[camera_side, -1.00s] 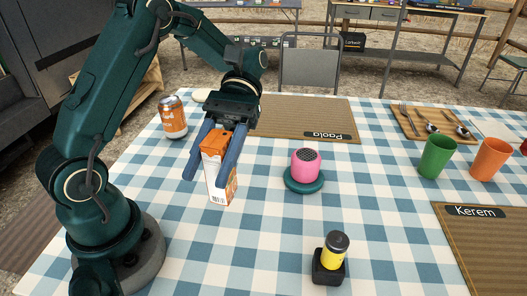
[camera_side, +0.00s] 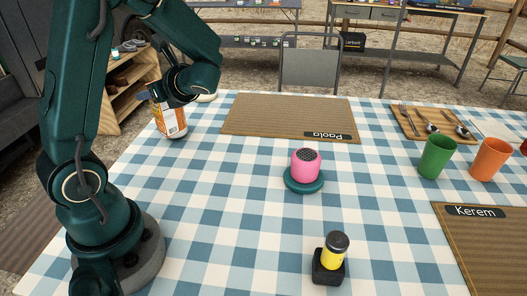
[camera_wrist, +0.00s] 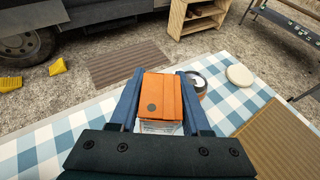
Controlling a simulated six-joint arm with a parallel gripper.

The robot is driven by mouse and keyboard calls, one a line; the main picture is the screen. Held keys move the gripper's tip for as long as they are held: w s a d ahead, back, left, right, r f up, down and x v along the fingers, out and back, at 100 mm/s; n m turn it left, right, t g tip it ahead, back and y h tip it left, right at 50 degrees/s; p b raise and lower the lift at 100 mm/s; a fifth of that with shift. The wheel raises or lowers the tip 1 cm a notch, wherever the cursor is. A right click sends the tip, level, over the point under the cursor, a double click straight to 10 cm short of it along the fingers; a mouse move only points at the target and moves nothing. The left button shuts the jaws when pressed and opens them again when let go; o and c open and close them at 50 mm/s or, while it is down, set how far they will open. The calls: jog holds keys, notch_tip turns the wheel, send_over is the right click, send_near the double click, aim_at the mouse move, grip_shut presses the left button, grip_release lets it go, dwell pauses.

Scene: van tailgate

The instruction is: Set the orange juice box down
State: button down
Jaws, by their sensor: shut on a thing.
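The orange juice box (camera_wrist: 160,95) is clamped between the two blue fingers of my gripper (camera_wrist: 158,76) in the wrist view. Its orange top faces the camera, with a dark round spot on it. In the side view my arm hides most of the gripper at the table's far left. An orange and white shape shows there below my wrist, where box and can seem to overlap. I cannot tell whether the box bottom touches the table.
A can (camera_wrist: 199,84) stands close beside the right finger. A pale round disc (camera_wrist: 240,75) and Paola's placemat (camera_side: 290,118) lie farther right. Checked cloth (camera_wrist: 40,147) is clear left of the box.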

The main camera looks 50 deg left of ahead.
jog(key=w+d+r+m+t+h, duration=0.35)
jog(key=w+m+t, duration=0.35)
jog(key=m+t, duration=0.45)
jog(key=shift+t, duration=0.35)
jog(key=shift+w+d+f, duration=1.1)
jog(key=shift+w+f, duration=0.4)
jog(key=shift+f, duration=0.5)
jog(key=shift+w+d+f, duration=1.15)
jog(key=shift+w+f, duration=0.3)
jog(key=shift+f, duration=0.5)
jog(key=shift+w+d+f, duration=1.1)
jog(key=shift+w+f, duration=0.4)
jog(key=shift+f, duration=0.5)
jog(key=shift+c, duration=1.8)
grip_release()
jog(key=shift+f+h, duration=0.1)
jog(key=shift+h, duration=0.15)
